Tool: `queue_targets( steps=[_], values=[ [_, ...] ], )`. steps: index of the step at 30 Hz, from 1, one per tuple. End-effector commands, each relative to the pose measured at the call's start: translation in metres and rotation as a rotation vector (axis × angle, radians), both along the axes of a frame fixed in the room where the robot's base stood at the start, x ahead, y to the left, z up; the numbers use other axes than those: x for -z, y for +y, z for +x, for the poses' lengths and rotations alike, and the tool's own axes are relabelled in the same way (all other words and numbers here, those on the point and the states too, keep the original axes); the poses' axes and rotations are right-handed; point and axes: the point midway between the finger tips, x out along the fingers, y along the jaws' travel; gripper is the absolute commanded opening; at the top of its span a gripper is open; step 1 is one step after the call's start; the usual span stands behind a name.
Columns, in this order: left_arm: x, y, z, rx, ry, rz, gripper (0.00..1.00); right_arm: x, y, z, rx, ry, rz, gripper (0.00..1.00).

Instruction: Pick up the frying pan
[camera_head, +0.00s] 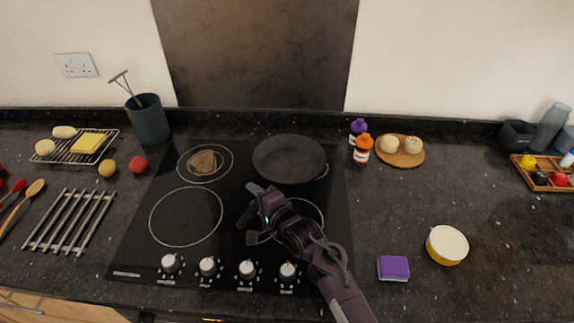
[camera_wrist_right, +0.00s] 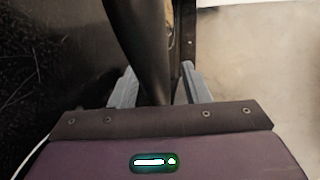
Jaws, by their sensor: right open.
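The dark round frying pan (camera_head: 290,158) sits at the back right of the black hob (camera_head: 135,245). My right gripper (camera_head: 250,210) is in front of the pan, over the hob, with its jaws open. In the right wrist view, a dark bar that looks like the pan's handle (camera_wrist_right: 145,45) runs down between the two grey fingers of my right gripper (camera_wrist_right: 158,88). A gap shows at the right finger; contact at the left one cannot be told. In the head view, my gripper partly hides the handle. My left gripper is not in view.
A brown patty (camera_head: 203,162) lies on the back left ring. Orange and purple-capped bottles (camera_head: 362,150) and a board with pale buns (camera_head: 402,152) stand right of the pan. A purple sponge (camera_head: 393,268) and a yellow bowl (camera_head: 447,245) are at the front right.

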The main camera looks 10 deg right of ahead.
Motion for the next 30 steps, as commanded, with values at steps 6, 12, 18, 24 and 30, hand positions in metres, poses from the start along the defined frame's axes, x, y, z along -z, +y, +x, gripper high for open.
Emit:
queue_targets(
  steps=[6, 12, 18, 24, 30],
  values=[
    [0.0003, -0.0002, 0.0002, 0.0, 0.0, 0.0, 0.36, 0.0003, 0.0002, 0.0, 0.0, 0.0, 0.0, 0.4],
    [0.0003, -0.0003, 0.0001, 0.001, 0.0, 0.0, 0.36, 0.0003, 0.0001, 0.0, 0.0, 0.0, 0.0, 0.14],
    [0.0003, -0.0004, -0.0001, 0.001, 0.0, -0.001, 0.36, 0.0006, 0.0, -0.0002, 0.0, 0.001, 0.0, 0.0],
    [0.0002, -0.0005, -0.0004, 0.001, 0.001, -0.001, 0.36, -0.0025, 0.0003, 0.0006, -0.001, -0.007, 0.0, 0.0],
    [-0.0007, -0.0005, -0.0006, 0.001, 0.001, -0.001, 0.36, -0.0032, 0.0002, 0.0006, 0.0, -0.006, 0.0, 0.0]
  ],
)
